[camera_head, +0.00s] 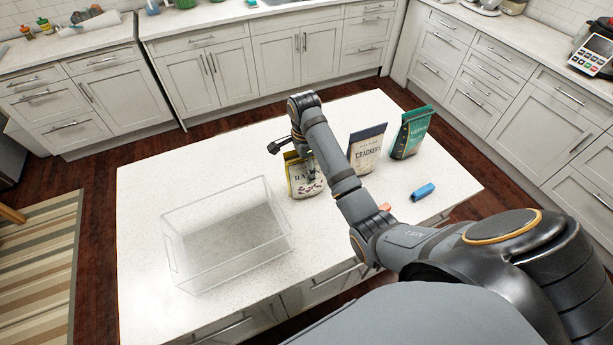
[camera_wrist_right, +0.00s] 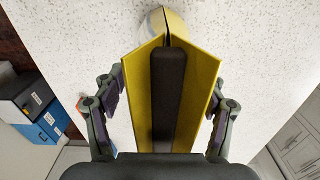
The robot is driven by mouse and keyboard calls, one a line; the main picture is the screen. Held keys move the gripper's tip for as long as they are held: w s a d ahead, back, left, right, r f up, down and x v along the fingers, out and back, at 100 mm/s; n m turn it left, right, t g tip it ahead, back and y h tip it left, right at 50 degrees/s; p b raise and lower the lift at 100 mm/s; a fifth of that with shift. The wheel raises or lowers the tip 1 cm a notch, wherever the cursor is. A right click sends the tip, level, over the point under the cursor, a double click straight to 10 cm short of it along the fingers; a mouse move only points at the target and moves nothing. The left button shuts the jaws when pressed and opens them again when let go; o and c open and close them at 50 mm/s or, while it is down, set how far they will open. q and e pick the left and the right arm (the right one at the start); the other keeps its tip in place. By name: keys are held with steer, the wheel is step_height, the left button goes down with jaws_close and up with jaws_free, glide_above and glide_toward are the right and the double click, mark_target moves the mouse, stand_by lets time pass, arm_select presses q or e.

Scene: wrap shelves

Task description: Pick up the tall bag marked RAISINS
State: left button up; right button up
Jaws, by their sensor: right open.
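The yellow-edged RAISINS bag (camera_head: 303,184) stands upright on the white island, partly hidden by my right arm and gripper in the head view. My right gripper (camera_head: 308,168) is at the upper part of the bag. In the right wrist view the bag (camera_wrist_right: 203,85) lies between the two fingers of the gripper (camera_wrist_right: 167,98), one finger on each side. The fingers are open; whether either touches the bag is hard to tell. A dark bar of the gripper covers the bag's middle. My left gripper is not in view.
A clear, empty bin (camera_head: 228,265) stands left of the RAISINS bag. To the right stand a CRACKERS bag (camera_head: 366,150) and a green bag (camera_head: 411,135). A blue item (camera_head: 423,191) and an orange item (camera_head: 386,207) lie near the front edge.

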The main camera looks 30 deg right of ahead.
stand_by(0.3)
jaws_close()
stand_by(0.3)
